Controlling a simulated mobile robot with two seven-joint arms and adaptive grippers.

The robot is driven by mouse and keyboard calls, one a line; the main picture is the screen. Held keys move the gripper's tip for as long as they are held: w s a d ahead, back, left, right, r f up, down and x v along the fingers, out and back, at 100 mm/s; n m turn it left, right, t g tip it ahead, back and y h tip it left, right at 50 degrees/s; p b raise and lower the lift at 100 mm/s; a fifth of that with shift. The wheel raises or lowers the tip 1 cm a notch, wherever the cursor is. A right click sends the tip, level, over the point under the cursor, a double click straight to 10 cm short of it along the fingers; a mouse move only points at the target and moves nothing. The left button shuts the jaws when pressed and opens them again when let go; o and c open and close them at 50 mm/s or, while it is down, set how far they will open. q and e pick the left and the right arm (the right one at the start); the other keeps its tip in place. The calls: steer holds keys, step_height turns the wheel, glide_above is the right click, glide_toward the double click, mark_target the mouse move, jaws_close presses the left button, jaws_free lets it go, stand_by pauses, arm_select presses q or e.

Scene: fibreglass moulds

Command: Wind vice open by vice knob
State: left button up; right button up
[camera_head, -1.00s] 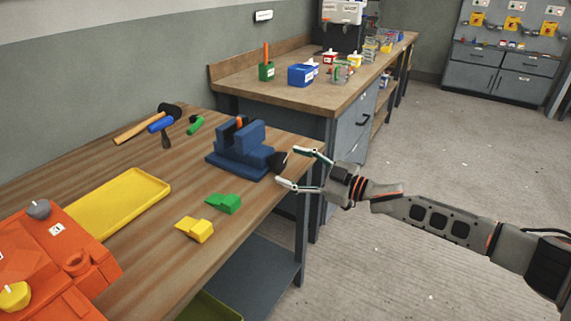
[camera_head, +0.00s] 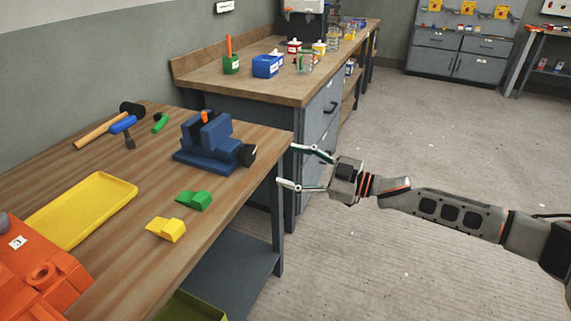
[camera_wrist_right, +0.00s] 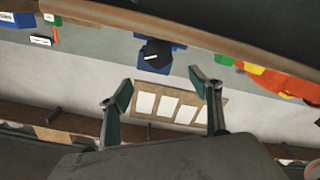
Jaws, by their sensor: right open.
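The blue vice (camera_head: 208,157) stands on the near wooden workbench, close to its right edge. Its black vice knob (camera_head: 247,155) points right, toward the bench edge. An orange piece (camera_head: 206,117) shows between the vice jaws. My right gripper (camera_head: 286,165) is open and empty, to the right of the knob and clear of it, with its fingers pointing left. In the right wrist view, the knob (camera_wrist_right: 153,54) appears beyond and between the two open fingertips (camera_wrist_right: 160,90), with the blue vice behind it. My left gripper is not in view.
A yellow tray (camera_head: 83,207), orange moulds (camera_head: 40,275) and a black-headed mallet (camera_head: 130,109) are farther left. A second bench (camera_head: 290,90) stands behind. Floor on the right is free.

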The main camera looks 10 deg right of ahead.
steer(key=s+a+r+n+g+y, duration=0.2)
steer(key=a+r+g+y, duration=0.15)
steer(key=a+r, duration=0.55)
steer(key=m+t+h+b, duration=0.2)
steer(key=m+t+h, duration=0.2)
steer(key=m, duration=0.5)
glide_toward(252, 156)
steer(key=x, duration=0.3)
steer(key=b+x, duration=0.1)
steer(key=x, duration=0.4)
steer(key=shift+w+a+f, duration=0.1)
steer(key=shift+a+f, duration=0.1)
steer(key=shift+w+a+r+b, duration=0.2)
steer(key=shift+w+a+b, duration=0.1)
steer(key=shift+a, duration=0.05)
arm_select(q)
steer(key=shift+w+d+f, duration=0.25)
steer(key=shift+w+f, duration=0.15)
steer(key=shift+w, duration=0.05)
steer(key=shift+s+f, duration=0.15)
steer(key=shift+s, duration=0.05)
arm_select(e)
steer(key=c, duration=1.1)
